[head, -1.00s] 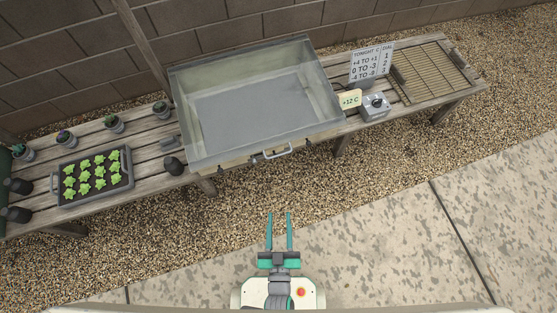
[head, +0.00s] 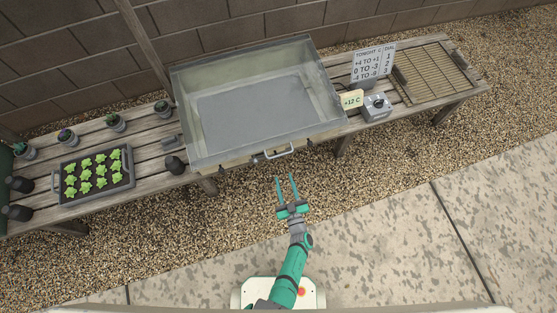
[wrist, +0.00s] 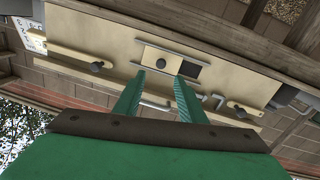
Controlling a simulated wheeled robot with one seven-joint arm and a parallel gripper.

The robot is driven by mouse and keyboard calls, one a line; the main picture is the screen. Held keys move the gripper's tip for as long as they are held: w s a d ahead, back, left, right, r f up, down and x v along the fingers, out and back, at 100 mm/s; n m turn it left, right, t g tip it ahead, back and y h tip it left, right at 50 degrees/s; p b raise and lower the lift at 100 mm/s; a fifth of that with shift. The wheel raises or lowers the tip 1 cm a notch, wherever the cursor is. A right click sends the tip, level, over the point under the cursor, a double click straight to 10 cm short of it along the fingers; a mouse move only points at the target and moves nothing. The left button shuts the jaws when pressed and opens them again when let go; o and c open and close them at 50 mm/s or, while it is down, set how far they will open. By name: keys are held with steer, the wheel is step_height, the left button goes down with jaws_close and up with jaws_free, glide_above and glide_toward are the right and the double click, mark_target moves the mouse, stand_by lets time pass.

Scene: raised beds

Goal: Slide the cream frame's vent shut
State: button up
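The cream frame (head: 228,166) stands on the bench under a clear lid; its front panel also fills the wrist view (wrist: 115,52). In the wrist view, the vent's sliding plate (wrist: 150,55) carries a dark round knob (wrist: 160,63). A dark opening (wrist: 189,69) shows at the right of the plate, so the vent is at least partly open. My gripper (head: 286,178) is open and empty in front of the frame, apart from it in the head view. In the wrist view its fingertips (wrist: 160,77) appear on either side of the knob; contact cannot be told.
A metal handle (head: 279,153) projects from the frame's front. A seedling tray (head: 93,175) sits at left, a dial box (head: 377,107) and sign (head: 373,66) at right. Gravel before the bench is clear.

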steer(key=x, duration=1)
steer(key=shift+a, duration=0.2)
steer(key=shift+w, duration=0.1)
steer(key=shift+w, duration=0.1)
jaws_close()
